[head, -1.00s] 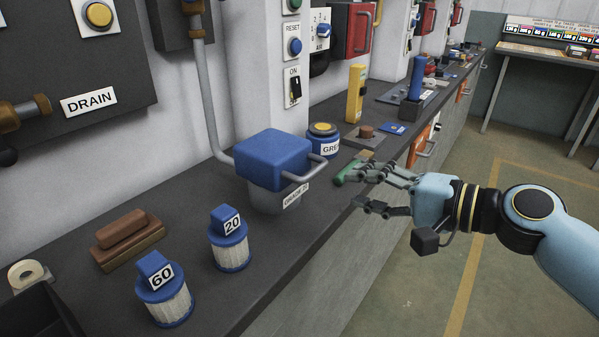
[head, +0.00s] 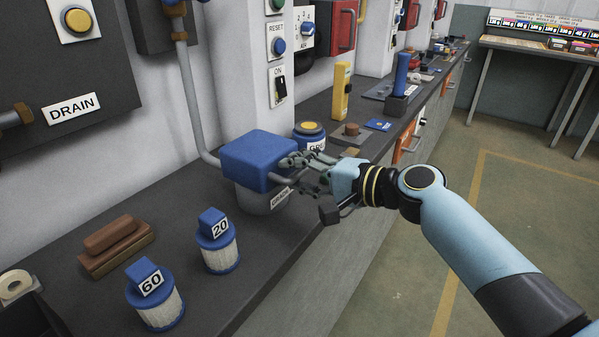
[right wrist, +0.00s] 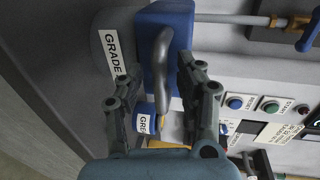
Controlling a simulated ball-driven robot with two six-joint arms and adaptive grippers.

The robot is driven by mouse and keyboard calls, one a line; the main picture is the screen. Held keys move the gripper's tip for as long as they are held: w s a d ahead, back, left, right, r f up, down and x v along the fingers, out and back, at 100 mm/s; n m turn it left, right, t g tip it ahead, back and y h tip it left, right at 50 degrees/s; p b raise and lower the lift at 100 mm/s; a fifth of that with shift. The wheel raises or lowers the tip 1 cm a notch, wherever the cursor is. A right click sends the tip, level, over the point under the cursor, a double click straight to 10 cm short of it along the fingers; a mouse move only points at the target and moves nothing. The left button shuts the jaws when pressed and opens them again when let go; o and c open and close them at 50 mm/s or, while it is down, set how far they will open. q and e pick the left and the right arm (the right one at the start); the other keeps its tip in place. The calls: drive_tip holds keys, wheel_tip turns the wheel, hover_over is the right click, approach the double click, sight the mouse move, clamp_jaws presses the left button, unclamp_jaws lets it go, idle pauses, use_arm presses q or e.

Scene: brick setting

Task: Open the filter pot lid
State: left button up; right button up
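The filter pot (head: 248,197) is a grey pot on the bench with a blue lid (head: 257,152), which sits closed on it. A grey bar handle sticks out from the lid's right side; in the head view the fingers partly cover it. My right gripper (head: 292,172) is at this handle with its fingers apart. In the right wrist view the handle (right wrist: 162,60) lies between the two open fingers (right wrist: 160,78), with gaps visible on both sides. The blue lid (right wrist: 181,50) is just behind it. My left gripper is out of view.
Filter cartridges marked 20 (head: 218,245) and 60 (head: 157,297) stand on the bench in front of the pot. A brown block (head: 114,240) lies to the left. A blue GREASE-like labelled tin (head: 309,134) stands close behind the gripper. A pipe (head: 190,90) runs down the wall behind the pot.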

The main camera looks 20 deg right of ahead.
drive_tip(key=shift+c, duration=0.4)
clamp_jaws()
drive_tip(key=shift+w, duration=0.1)
